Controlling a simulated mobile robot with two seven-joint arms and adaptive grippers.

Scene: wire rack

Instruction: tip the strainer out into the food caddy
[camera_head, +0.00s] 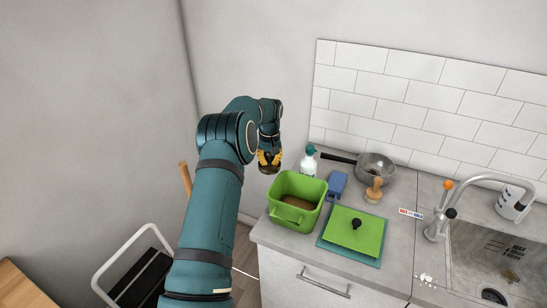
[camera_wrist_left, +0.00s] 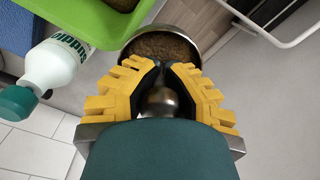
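The strainer is a small round metal basket filled with brown scraps, seen in the left wrist view (camera_wrist_left: 160,47). My left gripper (camera_wrist_left: 160,66) has its yellow fingers closed in around its metal knob. In the head view my left gripper (camera_head: 268,158) is held up just left of the food caddy, with the strainer (camera_head: 268,169) mostly hidden beneath it. The food caddy (camera_head: 293,215) is an open green box with a brown bottom or contents, at the counter's left end; its green side also shows in the left wrist view (camera_wrist_left: 110,30). My right gripper is not in view.
A white bottle with a teal cap (camera_head: 309,162) stands behind the caddy. A blue cloth (camera_head: 337,184), a green lid (camera_head: 355,233) on a teal mat, a metal pan (camera_head: 375,163) and a wooden brush (camera_head: 374,191) lie to the right. The sink (camera_head: 480,255) is far right.

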